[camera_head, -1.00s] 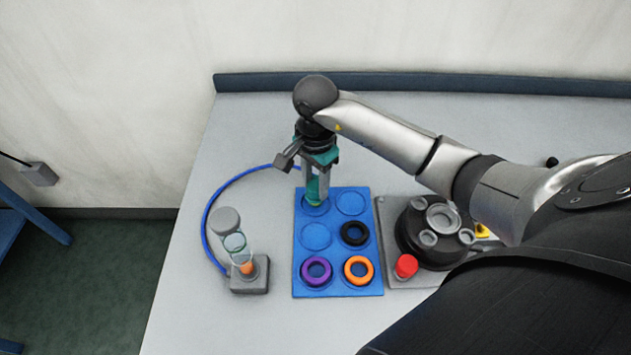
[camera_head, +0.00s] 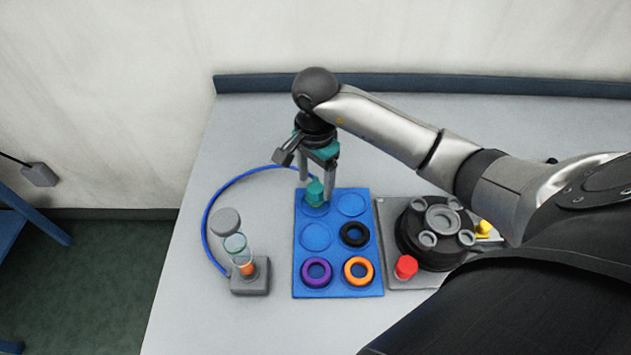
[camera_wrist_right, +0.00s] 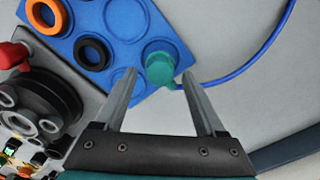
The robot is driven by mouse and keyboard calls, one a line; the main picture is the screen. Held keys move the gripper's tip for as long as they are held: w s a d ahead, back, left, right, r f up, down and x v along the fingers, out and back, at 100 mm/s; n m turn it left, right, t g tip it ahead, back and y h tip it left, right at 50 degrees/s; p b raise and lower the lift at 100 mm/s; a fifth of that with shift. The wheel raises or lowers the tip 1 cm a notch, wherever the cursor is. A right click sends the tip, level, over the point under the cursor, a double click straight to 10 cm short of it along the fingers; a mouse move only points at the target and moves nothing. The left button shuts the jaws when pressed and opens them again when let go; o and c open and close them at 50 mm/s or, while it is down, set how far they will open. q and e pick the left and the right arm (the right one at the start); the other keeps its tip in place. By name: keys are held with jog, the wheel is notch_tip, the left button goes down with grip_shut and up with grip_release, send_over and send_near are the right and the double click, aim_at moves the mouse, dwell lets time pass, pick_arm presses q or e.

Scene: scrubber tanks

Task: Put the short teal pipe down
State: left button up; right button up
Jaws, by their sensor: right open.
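The short teal pipe (camera_head: 315,192) stands upright in the far-left round recess of the blue tray (camera_head: 338,271). In the right wrist view the teal pipe (camera_wrist_right: 160,68) shows end-on, just beyond the fingertips and between their lines. My right gripper (camera_head: 317,180) is open above the pipe, its fingers apart on either side; in the right wrist view the gripper (camera_wrist_right: 161,78) holds nothing. My left gripper is out of view.
The tray also holds a black ring (camera_head: 355,234), a purple ring (camera_head: 317,272) and an orange ring (camera_head: 359,271). A dark round device (camera_head: 410,245) with a red knob (camera_head: 405,267) stands right. A glass tube (camera_head: 238,248) on a grey base stands left, with a blue hose (camera_head: 216,197) behind.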

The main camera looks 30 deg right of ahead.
aim_at(315, 187)
notch_tip(315, 187, up, 11)
jog(key=shift+f, duration=0.2)
dwell(0.3)
